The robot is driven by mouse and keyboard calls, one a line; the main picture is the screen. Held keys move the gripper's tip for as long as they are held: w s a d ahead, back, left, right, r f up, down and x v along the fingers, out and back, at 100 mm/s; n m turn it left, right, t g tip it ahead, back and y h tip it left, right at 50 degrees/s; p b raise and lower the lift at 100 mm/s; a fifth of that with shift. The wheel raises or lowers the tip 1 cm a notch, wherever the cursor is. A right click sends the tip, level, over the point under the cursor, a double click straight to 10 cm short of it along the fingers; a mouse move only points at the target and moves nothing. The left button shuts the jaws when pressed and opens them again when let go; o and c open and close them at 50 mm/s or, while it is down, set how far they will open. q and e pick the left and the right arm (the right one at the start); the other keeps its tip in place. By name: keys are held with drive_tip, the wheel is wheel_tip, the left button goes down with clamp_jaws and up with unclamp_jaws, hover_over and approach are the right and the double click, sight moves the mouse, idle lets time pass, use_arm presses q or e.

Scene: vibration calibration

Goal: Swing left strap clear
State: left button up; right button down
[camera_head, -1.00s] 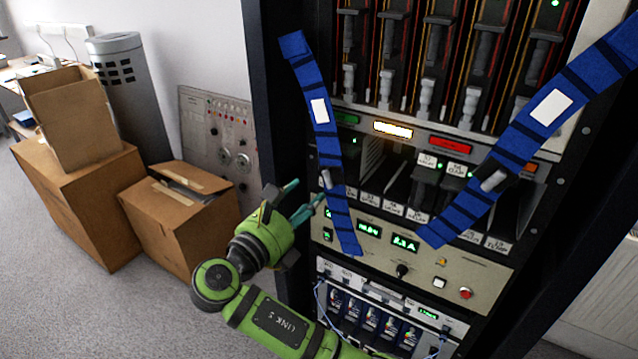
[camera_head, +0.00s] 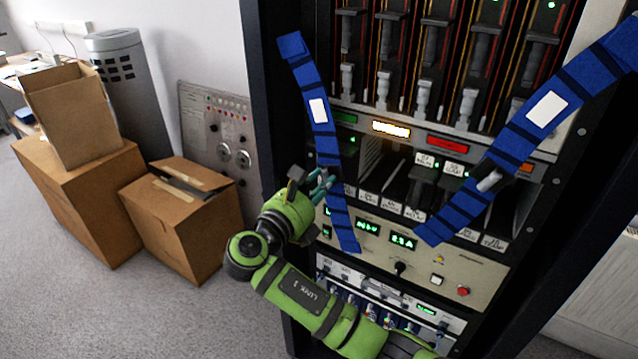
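The left strap (camera_head: 318,111) is a blue band with dark stripes and a white label. It hangs from the upper left of the rack front, down across the panels to the digital readouts. Its small grey tab, partway down, is mostly hidden by my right gripper (camera_head: 322,181). The teal fingertips are at the tab and the strap's left edge; whether they are closed on it I cannot tell. A second blue strap (camera_head: 513,134) runs diagonally on the right, with its own white label and grey tab (camera_head: 488,180). My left gripper is not in view.
The rack (camera_head: 420,262) holds slots, lit buttons and readouts behind the straps. Cardboard boxes (camera_head: 190,225) stand on the floor to the left. A panel with knobs (camera_head: 214,128) leans on the wall beside the rack. Grey floor is open at lower left.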

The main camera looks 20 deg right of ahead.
drive_tip(key=w+a+f+m+b, duration=0.1)
drive_tip(key=w+a+m+b, duration=0.3)
drive_tip(key=w+a+b, duration=0.1)
drive_tip(key=w+b, duration=0.1)
drive_tip(key=w, duration=0.1)
drive_tip(key=shift+w+a+f+b, duration=0.15)
drive_tip(key=shift+w+a+b, duration=0.15)
drive_tip(key=shift+a+b, duration=0.1)
drive_tip(key=c, duration=1)
unclamp_jaws()
drive_tip(key=shift+c, duration=0.2)
drive_tip(key=shift+s+a, duration=0.1)
drive_tip(key=v, duration=0.7)
drive_tip(key=shift+s+a, duration=0.1)
